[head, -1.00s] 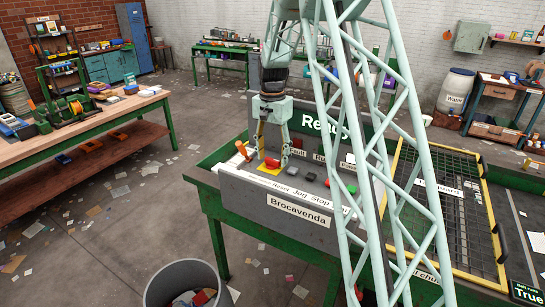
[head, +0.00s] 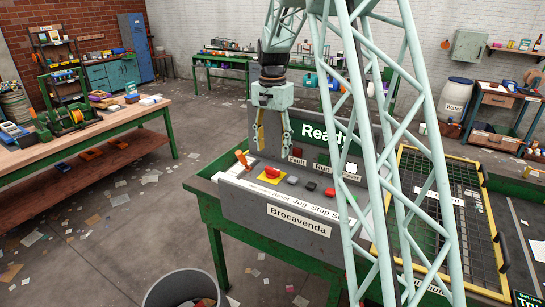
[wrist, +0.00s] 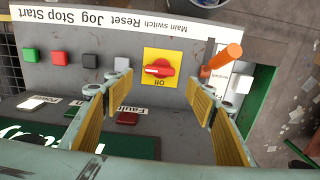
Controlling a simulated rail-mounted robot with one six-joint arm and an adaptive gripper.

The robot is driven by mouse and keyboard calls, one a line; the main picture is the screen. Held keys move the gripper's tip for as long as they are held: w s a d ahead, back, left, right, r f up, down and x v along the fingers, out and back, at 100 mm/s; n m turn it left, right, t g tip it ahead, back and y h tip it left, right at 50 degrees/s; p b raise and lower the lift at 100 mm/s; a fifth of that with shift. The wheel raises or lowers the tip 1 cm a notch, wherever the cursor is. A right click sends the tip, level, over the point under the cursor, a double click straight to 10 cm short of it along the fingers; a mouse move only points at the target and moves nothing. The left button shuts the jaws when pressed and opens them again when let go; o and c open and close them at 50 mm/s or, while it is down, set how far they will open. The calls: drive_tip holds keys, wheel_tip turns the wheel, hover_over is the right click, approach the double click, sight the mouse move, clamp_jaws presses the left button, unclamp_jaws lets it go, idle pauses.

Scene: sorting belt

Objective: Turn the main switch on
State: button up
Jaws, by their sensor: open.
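The main switch is a red rotary knob (wrist: 160,69) on a yellow plate (wrist: 160,53), marked "Off" on the plate. Its handle lies roughly crosswise in the wrist view, with a pale mark at its left end. In the head view the knob (head: 271,173) sits at the left of the grey control panel (head: 235,197). My gripper (head: 272,147) is open and empty, pointing down above the switch, with its fingertips clear of the panel. In the wrist view the fingers (wrist: 162,90) stand to either side of the knob.
An orange-handled lever (wrist: 226,57) rises right beside the switch in the wrist view. Black, grey, red and green buttons (wrist: 60,56) line up on the other side. A display reading "Ready" (head: 321,133) stands behind. A mesh guard (head: 440,200) lies to the right.

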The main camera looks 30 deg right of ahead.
wheel_tip(320, 180, up, 4)
drive_tip(key=shift+f, duration=0.1)
idle(0.9)
drive_tip(key=s+a+r+n+t+b, duration=0.1)
drive_tip(key=s+a+r+n, duration=0.1)
drive_tip(key=s+a+r, duration=0.45)
drive_tip(key=s+a+r+n+b, duration=0.15)
drive_tip(key=s+a, duration=0.25)
drive_tip(key=s, duration=0.5)
drive_tip(key=s+a+r+n+t+b, duration=0.1)
drive_tip(key=s+a+r+n, duration=0.1)
drive_tip(key=s+a+r, duration=0.45)
drive_tip(key=s+a+f+n+b, duration=0.1)
drive_tip(key=s+a+f+n, duration=0.1)
drive_tip(key=s, duration=0.8)
drive_tip(key=s+a+f+n+t+b, duration=0.1)
drive_tip(key=s+a+f+n, duration=0.1)
drive_tip(key=s, duration=0.8)
drive_tip(key=s+a+f+n+t+b, duration=0.1)
drive_tip(key=s+f, duration=0.3)
drive_tip(key=s, duration=0.6)
drive_tip(key=shift+a+n, duration=0.55)
drive_tip(key=shift+n, duration=0.1)
